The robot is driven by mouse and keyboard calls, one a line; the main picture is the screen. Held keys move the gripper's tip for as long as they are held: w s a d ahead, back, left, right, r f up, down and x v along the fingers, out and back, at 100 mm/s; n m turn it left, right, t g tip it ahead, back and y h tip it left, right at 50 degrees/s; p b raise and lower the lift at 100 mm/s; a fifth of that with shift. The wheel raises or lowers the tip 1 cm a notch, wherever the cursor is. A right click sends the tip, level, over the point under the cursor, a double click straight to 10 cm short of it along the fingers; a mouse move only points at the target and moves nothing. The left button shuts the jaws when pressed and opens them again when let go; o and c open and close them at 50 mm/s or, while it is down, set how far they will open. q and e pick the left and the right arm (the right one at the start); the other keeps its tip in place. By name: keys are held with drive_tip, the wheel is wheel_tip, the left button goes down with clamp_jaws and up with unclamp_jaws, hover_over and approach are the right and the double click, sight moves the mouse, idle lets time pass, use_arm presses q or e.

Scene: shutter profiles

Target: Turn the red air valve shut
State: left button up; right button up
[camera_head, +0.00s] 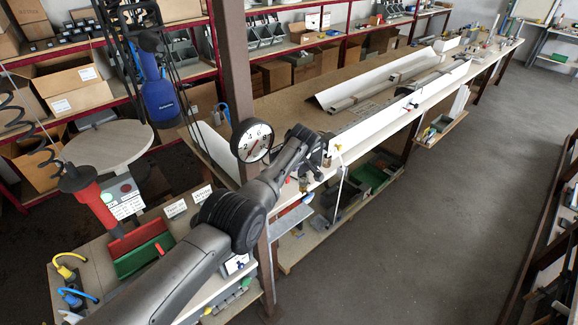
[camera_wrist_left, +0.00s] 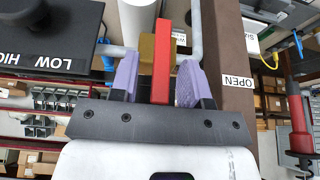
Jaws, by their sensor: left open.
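In the left wrist view, the red valve handle (camera_wrist_left: 162,35) is a flat bar running lengthwise between the fingers of my left gripper (camera_wrist_left: 157,62). The brass valve body (camera_wrist_left: 147,50) is behind it, on a grey pipe (camera_wrist_left: 195,30). My left gripper is open, with one purple pad on each side of the handle. A gap shows between the handle and the right pad; the brass body fills the view towards the left pad. In the head view my left gripper (camera_head: 325,148) is at the bench edge beside the post, and the handle cannot be made out there. My right gripper is not in view.
A brown post (camera_head: 233,60) carries a round gauge (camera_head: 251,140) close to my left arm. An OPEN label (camera_wrist_left: 237,81) is on the post. A long workbench (camera_head: 290,100) with white profiles runs to the back right. The grey floor on the right is clear.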

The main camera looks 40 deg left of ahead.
use_arm(q)
drive_tip(key=shift+d+r+p, duration=0.25)
drive_tip(key=shift+r+p, duration=0.05)
drive_tip(key=shift+r, duration=0.35)
drive_tip(key=b+v, duration=0.1)
drive_tip(key=v, duration=1.1)
drive_tip(key=shift+r, duration=0.2)
drive_tip(key=shift+s, duration=0.1)
